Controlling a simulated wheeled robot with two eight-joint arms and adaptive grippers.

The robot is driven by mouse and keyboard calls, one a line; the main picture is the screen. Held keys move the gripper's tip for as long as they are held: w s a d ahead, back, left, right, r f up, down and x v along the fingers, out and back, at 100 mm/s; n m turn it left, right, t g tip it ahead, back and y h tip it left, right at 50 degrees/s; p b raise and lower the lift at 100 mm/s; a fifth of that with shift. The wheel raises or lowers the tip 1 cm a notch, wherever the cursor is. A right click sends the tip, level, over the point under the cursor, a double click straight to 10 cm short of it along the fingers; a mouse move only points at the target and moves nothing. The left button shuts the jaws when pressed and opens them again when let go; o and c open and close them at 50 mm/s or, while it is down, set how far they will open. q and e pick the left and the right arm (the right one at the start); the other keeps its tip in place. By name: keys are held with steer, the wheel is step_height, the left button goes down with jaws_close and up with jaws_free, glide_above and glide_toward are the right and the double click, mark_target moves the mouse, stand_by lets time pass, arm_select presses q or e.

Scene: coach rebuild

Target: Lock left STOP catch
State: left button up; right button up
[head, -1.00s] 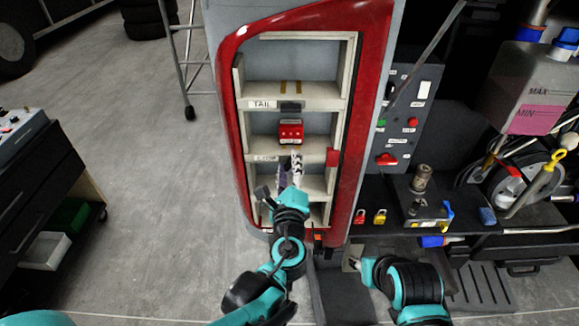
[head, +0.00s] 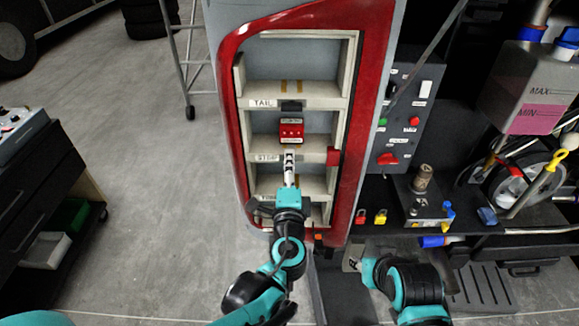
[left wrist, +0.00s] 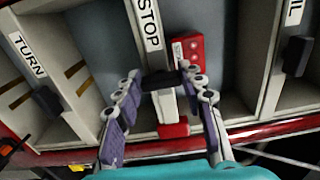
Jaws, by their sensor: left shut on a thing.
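The STOP catch (left wrist: 163,81) is a small black piece on the cream divider by the STOP label (left wrist: 149,25). My left gripper (left wrist: 166,79) is shut on it, with fingertips at both sides. In the head view my left gripper (head: 290,158) covers most of the catch. A red lamp block (head: 291,131) sits in the bay just above the STOP divider; it also shows in the left wrist view (left wrist: 188,52). My right gripper (head: 354,259) is low beside the housing, away from the catch; its fingers are too small to read.
The TAIL catch (head: 291,106) is above and the TURN catch (left wrist: 47,99) is on another divider. A red tab (head: 333,157) sits on the right frame edge. A red curved frame (head: 369,110) surrounds the bays. Padlocks (head: 380,216) lie on the right shelf.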

stand_by(0.4)
arm_select(q)
steer(key=o, duration=1.2)
steer(key=shift+c, duration=0.2)
steer(key=s, duration=1.2)
steer(key=w+a+f+n+g+y, duration=0.1)
steer(key=a+f+n+g+y, duration=0.3)
steer(key=a, duration=0.5)
steer(key=s+a+f+n+g+h, duration=0.4)
steer(key=s+a+f+n+g, duration=0.3)
steer(key=n, duration=0.7)
steer(key=shift+s+a+f, duration=0.4)
steer(key=shift+s+a, duration=0.2)
steer(key=shift+a, duration=0.05)
